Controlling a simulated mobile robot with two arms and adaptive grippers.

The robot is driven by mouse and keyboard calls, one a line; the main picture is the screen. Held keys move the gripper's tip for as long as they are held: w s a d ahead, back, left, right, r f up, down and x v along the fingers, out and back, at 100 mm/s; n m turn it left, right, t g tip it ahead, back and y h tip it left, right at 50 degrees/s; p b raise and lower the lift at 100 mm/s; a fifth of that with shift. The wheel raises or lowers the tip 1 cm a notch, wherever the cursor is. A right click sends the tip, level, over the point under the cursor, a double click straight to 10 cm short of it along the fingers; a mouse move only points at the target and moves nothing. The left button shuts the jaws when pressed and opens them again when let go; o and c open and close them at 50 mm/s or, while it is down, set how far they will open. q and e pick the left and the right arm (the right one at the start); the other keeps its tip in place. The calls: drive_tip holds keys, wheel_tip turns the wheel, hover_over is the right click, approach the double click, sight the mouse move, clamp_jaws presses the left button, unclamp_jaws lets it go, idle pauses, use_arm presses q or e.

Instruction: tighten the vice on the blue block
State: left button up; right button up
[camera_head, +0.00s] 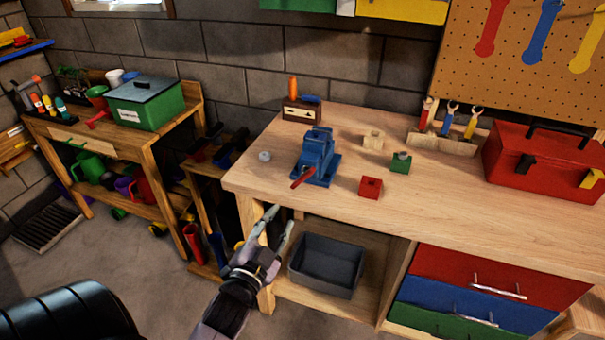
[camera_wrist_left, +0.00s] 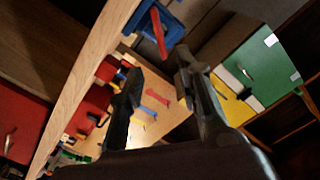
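The blue vice (camera_head: 318,157) stands on the wooden workbench near its front left edge. Its red handle (camera_head: 303,178) sticks out toward the front. I cannot make out a blue block apart from the vice's own blue body. My left gripper (camera_head: 281,215) is open and empty, in front of the bench, below and to the left of the handle, apart from it. In the left wrist view the vice (camera_wrist_left: 163,22) and its red handle (camera_wrist_left: 158,32) show at the top, beyond the open fingers (camera_wrist_left: 157,72). My right gripper is not in view.
On the workbench (camera_head: 437,203) are a red block (camera_head: 370,187), a green block (camera_head: 401,163), a pale wooden block (camera_head: 373,139), a grey round piece (camera_head: 264,156) and a red toolbox (camera_head: 548,163). A dark bin (camera_head: 326,266) sits on the shelf below, close to my left gripper.

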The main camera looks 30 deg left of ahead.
use_arm(q)
drive_tip(key=p, duration=0.1)
approach(302, 181)
drive_tip(key=p+x, duration=0.1)
drive_tip(key=x, duration=0.8)
drive_tip(key=shift+w, duration=0.2)
drive_tip(key=shift+w+a, duration=0.15)
drive_tip(key=shift+w, duration=0.5)
drive_tip(key=c, duration=0.4)
clamp_jaws()
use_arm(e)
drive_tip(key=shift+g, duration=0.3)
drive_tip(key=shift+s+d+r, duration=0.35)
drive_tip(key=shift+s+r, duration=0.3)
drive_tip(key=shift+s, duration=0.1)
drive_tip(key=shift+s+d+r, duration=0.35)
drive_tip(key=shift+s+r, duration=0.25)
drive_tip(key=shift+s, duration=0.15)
